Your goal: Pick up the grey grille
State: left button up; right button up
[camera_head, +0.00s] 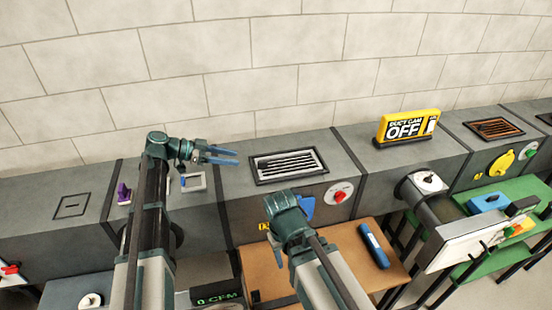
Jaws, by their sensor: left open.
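The grey grille (289,165) has dark slots in a dark frame. It lies on top of the grey duct, right of centre. My left gripper (236,156) is open and empty, with its blue fingers pointing right. It appears above the duct to the left of the grille, with a gap between fingertips and frame in the picture. My right arm comes up from the bottom, below the grille in the picture. Its wrist hides most of my right gripper, and its fingers are not clear.
A yellow "DUCT CAM OFF" sign (408,127) stands on the duct to the right. A brown grille (495,128) lies farther right. A red knob (339,196) sits on the duct front. A blue tool (374,246) lies on the brown table (345,240). A tiled wall rises behind.

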pick_arm(q)
jog(key=shift+w+a+r, duration=0.15)
jog(key=shift+w+a, duration=0.2)
jog(key=shift+d, duration=0.3)
jog(key=b, duration=0.3)
send_near(265, 161)
jog(key=x, duration=0.3)
jog(key=shift+s+d, duration=0.25)
jog(key=shift+d, duration=0.2)
jog(key=shift+w+d+f, duration=0.1)
jog(key=shift+d+f, duration=0.15)
jog(key=shift+d, duration=0.35)
jog(key=b+x, duration=0.1)
jog(key=x, duration=0.2)
jog(key=b+x, duration=0.1)
jog(key=shift+w+f+b, duration=0.35)
jog(key=shift+w+f, duration=0.05)
jog(key=shift+d+f, duration=0.1)
jog(key=shift+d, duration=0.3)
grip_shut()
